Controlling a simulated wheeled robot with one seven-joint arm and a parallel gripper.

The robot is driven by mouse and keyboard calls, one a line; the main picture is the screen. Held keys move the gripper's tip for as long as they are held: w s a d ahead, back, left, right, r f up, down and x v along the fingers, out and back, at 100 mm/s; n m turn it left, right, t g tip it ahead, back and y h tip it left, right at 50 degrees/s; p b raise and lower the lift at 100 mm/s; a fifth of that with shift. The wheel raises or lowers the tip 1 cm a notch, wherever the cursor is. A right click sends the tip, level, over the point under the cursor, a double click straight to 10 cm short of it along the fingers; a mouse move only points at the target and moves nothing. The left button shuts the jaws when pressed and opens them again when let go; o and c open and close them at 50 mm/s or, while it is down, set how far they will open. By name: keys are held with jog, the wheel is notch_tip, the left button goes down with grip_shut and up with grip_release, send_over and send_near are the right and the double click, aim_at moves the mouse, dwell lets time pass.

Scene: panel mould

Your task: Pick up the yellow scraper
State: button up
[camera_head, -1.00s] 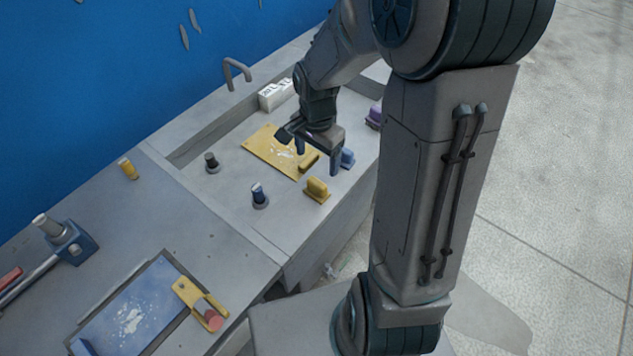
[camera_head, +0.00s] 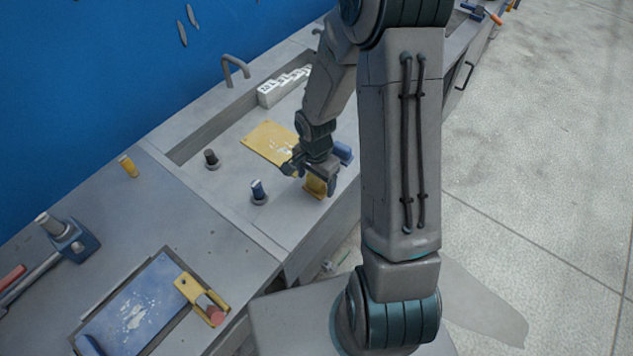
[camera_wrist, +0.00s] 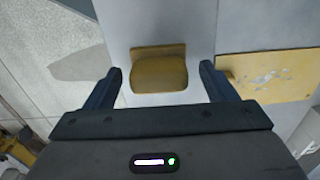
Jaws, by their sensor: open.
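The yellow scraper (camera_head: 316,187) stands on the grey worktop near its front edge, partly hidden by my gripper in the head view. My gripper (camera_head: 309,179) is open above it. In the wrist view the scraper (camera_wrist: 158,72) shows as a rounded yellow block with a flat strip along its far side. It lies between the two open fingers (camera_wrist: 161,69), with a visible gap on each side. I cannot tell how far the fingertips are above the worktop.
A yellow panel (camera_head: 266,140) lies just beyond the scraper. A blue block (camera_head: 343,152) is to its right, and a blue-topped peg (camera_head: 258,190) to its left. A dark peg (camera_head: 210,158) and white labelled blocks (camera_head: 284,88) stand farther back. A blue panel (camera_head: 135,307) lies front left.

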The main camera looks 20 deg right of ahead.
jog(key=shift+f, duration=0.45)
jog(key=c, duration=1.1)
jog(key=shift+r, duration=0.1)
jog(key=shift+r, duration=0.5)
jog(key=r, duration=0.3)
jog(key=shift+s+d+r+b, duration=0.2)
jog(key=shift+s+d+b, duration=0.05)
jog(key=shift+b, duration=0.15)
jog(key=s+d+r, duration=0.2)
jog(key=s, duration=0.1)
jog(key=s+d+r, duration=0.2)
jog(key=s, duration=0.1)
jog(key=s+d+r, duration=0.2)
jog(key=s, duration=0.1)
jog(key=shift+s+r+b, duration=0.2)
jog(key=shift+r+b, duration=0.05)
jog(key=shift+b, duration=0.1)
